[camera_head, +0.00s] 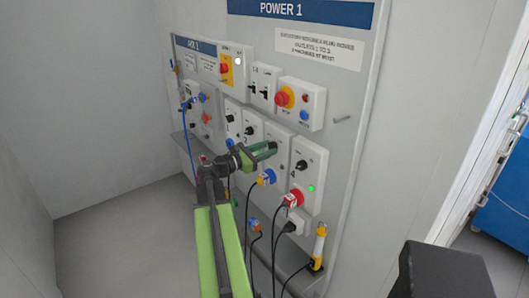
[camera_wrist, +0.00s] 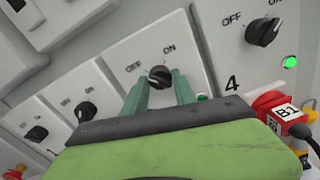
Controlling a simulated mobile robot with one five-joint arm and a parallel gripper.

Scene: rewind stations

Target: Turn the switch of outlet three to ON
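Outlet three is a grey-white box whose switch, a black rotary knob (camera_wrist: 159,76), shows in the wrist view between the OFF and ON labels. Its pointer direction is hard to read. My gripper (camera_wrist: 162,85) has its two green fingers apart, one on each side of the knob; whether they touch it is unclear. In the head view my gripper (camera_head: 272,149) reaches the panel and hides this knob. To the right, outlet four's box (camera_head: 313,160) has its own black knob (camera_wrist: 262,31) and a lit green lamp (camera_wrist: 290,62).
A red plug tagged B1 (camera_wrist: 287,114) sits close right of my gripper. Cables hang below the outlets. A red stop button (camera_head: 283,98) is above. A yellow-handled item (camera_head: 320,245) stands at lower right. Other knob boxes lie left.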

